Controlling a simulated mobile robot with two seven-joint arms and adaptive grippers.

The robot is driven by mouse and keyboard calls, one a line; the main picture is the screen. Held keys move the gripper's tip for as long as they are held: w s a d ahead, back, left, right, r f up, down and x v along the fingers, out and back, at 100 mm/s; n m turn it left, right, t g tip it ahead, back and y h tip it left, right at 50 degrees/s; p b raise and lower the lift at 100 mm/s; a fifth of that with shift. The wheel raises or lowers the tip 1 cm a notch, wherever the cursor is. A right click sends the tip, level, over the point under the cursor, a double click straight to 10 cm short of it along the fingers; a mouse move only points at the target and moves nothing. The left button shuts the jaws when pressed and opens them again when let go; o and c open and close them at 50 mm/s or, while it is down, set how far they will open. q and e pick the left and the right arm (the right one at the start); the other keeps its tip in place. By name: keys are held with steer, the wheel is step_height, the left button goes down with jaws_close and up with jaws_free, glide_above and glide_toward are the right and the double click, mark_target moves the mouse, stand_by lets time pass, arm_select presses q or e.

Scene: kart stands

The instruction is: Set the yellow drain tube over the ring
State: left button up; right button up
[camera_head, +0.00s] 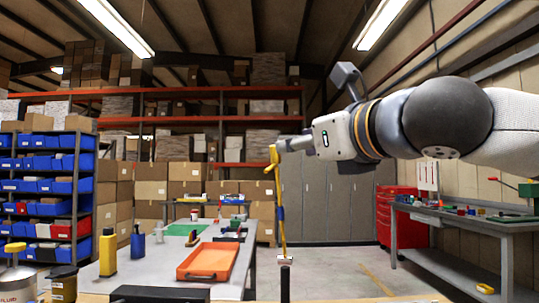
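The yellow drain tube (281,215) hangs nearly upright in the middle of the head view, with a bent upper end and a dark band partway down. My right gripper (281,146), reaching in from the right, appears shut on its upper end. The tube's lower end shows just above a small pale piece (284,262) and a dark upright post (285,283) near the bottom edge. I cannot make out the ring clearly, nor whether the tube touches anything there. My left gripper is not in view.
An orange tray (208,262), a yellow bottle (107,252) and a blue bottle (138,242) stand on a grey table at left. A metal can (17,278) and dark jar (63,284) are at near left. A workbench (470,222) stands right; open floor lies between.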

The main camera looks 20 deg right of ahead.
mark_target(275, 164)
steer(key=w, duration=0.3)
steer(key=w+a, duration=0.1)
steer(key=w, duration=0.5)
steer(key=shift+a+f+b, duration=0.2)
steer(key=shift+a+b, duration=0.1)
steer(key=shift+b, duration=0.1)
jaws_close()
